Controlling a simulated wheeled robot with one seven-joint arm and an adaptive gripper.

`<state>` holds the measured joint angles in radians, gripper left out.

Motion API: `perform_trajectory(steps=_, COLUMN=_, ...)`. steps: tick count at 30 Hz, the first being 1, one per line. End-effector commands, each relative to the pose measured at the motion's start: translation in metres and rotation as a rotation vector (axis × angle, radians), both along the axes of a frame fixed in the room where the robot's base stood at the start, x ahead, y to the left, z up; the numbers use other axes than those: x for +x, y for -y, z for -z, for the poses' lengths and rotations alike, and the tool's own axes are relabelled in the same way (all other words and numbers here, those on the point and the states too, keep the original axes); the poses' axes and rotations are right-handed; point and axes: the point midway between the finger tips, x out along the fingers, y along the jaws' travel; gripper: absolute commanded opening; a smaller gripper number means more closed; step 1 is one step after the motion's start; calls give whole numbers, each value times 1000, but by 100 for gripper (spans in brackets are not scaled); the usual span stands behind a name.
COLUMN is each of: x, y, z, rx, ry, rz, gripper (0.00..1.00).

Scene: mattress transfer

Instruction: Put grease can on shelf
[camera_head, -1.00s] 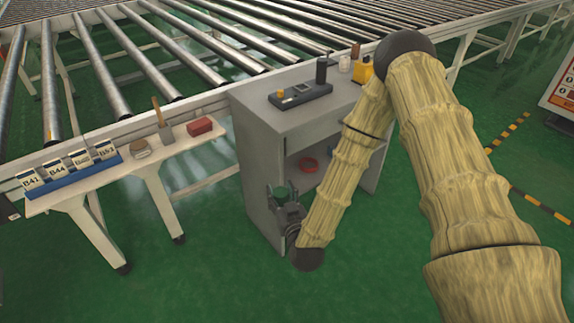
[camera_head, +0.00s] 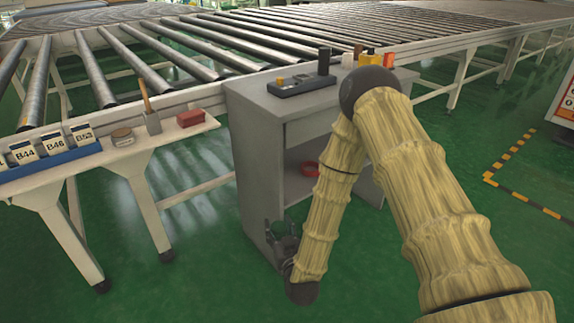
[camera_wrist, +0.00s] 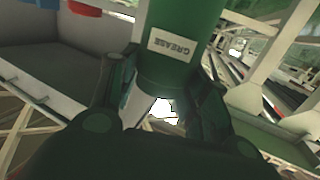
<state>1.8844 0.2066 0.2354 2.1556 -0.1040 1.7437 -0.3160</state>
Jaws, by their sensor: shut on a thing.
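The green grease can (camera_wrist: 180,45) fills the upper middle of the wrist view, its white GREASE label upside down there. My gripper (camera_wrist: 165,95) is shut on it, one finger on each side. In the head view my gripper (camera_head: 284,245) is low, at the front left edge of the grey cabinet (camera_head: 258,165), and only a little of the green can (camera_head: 279,228) shows. The cabinet has an open front with an inner shelf (camera_head: 296,190). My arm covers part of that opening. I cannot tell whether the can touches the cabinet.
A red round thing (camera_head: 309,169) lies on the inner shelf. A black control box (camera_head: 300,86) and several small items stand on the cabinet top. A narrow side table (camera_head: 95,165) with a blue card rack (camera_head: 52,158) is at left. A roller conveyor (camera_head: 240,55) runs behind. Green floor is clear in front.

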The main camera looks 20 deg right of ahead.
Motion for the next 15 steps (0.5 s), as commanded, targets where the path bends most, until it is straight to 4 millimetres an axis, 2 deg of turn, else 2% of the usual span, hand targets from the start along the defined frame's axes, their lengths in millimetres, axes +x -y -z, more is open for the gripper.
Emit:
perform_trajectory(steps=1, x=2, y=-1, z=16, rx=-1, ry=3, rz=-1, gripper=10)
perform_trajectory(steps=3, x=4, y=0, z=26, rx=0, ry=4, rz=-1, gripper=10)
perform_trajectory(steps=15, x=11, y=0, z=60, rx=1, ry=8, rz=1, gripper=10)
